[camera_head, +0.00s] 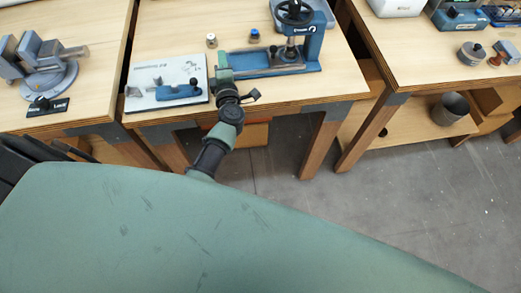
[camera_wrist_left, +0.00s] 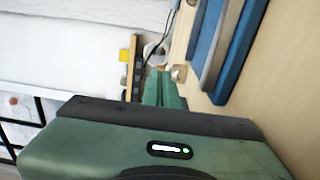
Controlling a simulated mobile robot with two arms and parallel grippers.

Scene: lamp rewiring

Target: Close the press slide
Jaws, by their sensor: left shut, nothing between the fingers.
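The blue press (camera_head: 311,42) with a black handwheel stands at the back of the middle table. Its long low bed (camera_head: 240,60) reaches left from the column. A dark knob on the slide (camera_head: 273,50) shows beside the column; how far the slide is open is too small to tell. My left gripper (camera_head: 223,64) is at the left end of the bed, shut and empty; I cannot tell if it touches. In the left wrist view its green fingers (camera_wrist_left: 165,88) are together beside blue bars (camera_wrist_left: 235,50). My right gripper is not in view.
A white board (camera_head: 165,75) with a blue part lies left of my gripper. Two small bottles (camera_head: 211,41) (camera_head: 255,35) stand behind the bed. A clamp fixture (camera_head: 45,65) is on the left table. The table's front right is bare.

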